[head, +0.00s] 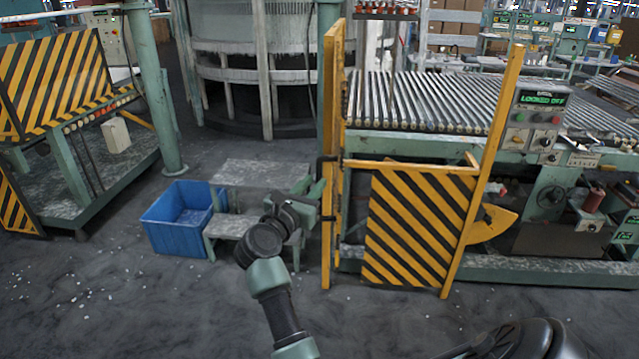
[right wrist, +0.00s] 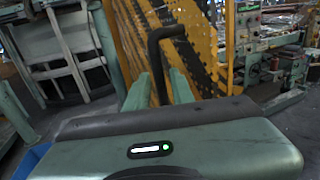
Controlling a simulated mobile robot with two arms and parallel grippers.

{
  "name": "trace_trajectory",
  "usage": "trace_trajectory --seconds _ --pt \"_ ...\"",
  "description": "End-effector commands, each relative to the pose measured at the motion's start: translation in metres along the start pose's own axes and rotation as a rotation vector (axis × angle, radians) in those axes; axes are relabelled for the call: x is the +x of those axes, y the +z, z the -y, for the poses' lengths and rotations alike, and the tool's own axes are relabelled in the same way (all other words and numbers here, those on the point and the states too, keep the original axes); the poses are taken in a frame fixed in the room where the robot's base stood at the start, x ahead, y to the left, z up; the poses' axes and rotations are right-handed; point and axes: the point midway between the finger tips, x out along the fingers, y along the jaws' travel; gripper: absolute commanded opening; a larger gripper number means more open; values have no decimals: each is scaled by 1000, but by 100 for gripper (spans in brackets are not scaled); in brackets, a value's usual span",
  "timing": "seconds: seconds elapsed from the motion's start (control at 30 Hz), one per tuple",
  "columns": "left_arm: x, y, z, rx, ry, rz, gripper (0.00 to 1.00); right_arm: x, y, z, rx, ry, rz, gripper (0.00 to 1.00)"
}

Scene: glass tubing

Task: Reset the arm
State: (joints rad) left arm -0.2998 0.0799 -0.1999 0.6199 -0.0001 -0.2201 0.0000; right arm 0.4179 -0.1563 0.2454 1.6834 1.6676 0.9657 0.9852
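My right arm reaches up from the bottom middle of the head view. Its green-fingered gripper (head: 311,190) is at the left side of the yellow gate post, beside a black bent handle (head: 327,160). In the right wrist view the two fingers (right wrist: 160,88) stand apart. The black handle (right wrist: 156,50) comes down between them, with gaps visible; I cannot tell whether either finger touches it. My left gripper is not in view.
A yellow-and-black striped gate (head: 415,228) stands before the roller conveyor (head: 435,100). A blue bin (head: 180,218) and a grey step stool (head: 262,172) are left of the gripper. A control panel (head: 535,118) shows green lettering. The left foreground floor is mostly clear, with small white scraps.

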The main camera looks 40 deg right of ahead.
Motion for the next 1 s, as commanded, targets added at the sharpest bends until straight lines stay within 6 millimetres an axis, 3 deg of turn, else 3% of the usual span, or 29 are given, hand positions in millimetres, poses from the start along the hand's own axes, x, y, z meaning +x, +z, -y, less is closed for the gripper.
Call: trace_trajectory --seconds 0.73,0.87,1.0 --pt "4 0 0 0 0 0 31 -9 -6 -4 -56 11 18 23" --pt "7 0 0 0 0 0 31 -20 -40 -28 -354 89 126 23" --pt "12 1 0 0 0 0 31 -54 -115 -73 -867 261 323 23"
